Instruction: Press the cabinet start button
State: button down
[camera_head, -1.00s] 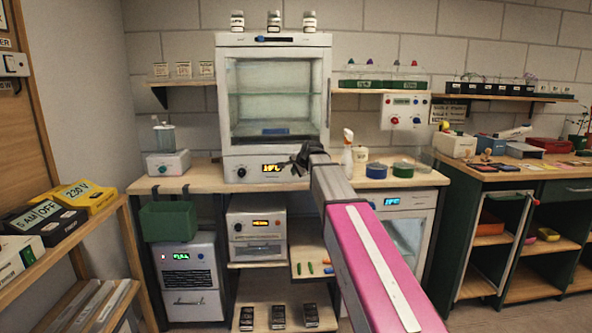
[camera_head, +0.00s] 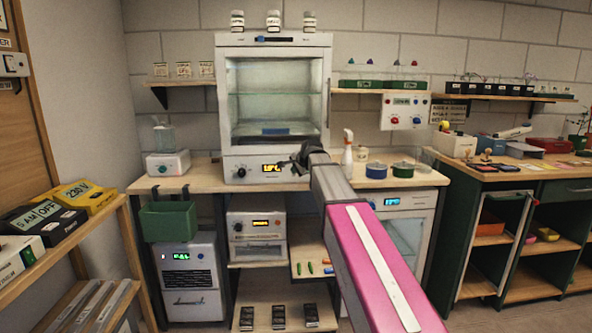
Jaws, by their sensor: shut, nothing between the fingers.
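The white cabinet (camera_head: 222,100) with a glass front stands on the bench against the wall. Its lower panel has a black knob (camera_head: 241,173) at the left and a lit orange display (camera_head: 271,168) at the middle. My gripper (camera_head: 284,165) is shut and empty, in front of the panel just right of the display. It covers the right part of the panel, so no start button shows there. I cannot tell whether the fingertips touch the panel.
A white spray bottle (camera_head: 347,147) and two round tubs, blue (camera_head: 376,171) and green (camera_head: 402,171), stand on the bench right of the cabinet. A stirrer with a beaker (camera_head: 167,163) stands at the left. A wall box with coloured knobs (camera_head: 406,111) hangs at the right.

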jog(key=shift+w, duration=0.35)
dwell(0.6)
jog(key=shift+s, duration=0.8)
jog(key=s, duration=0.5)
dwell(0.5)
dwell(0.4)
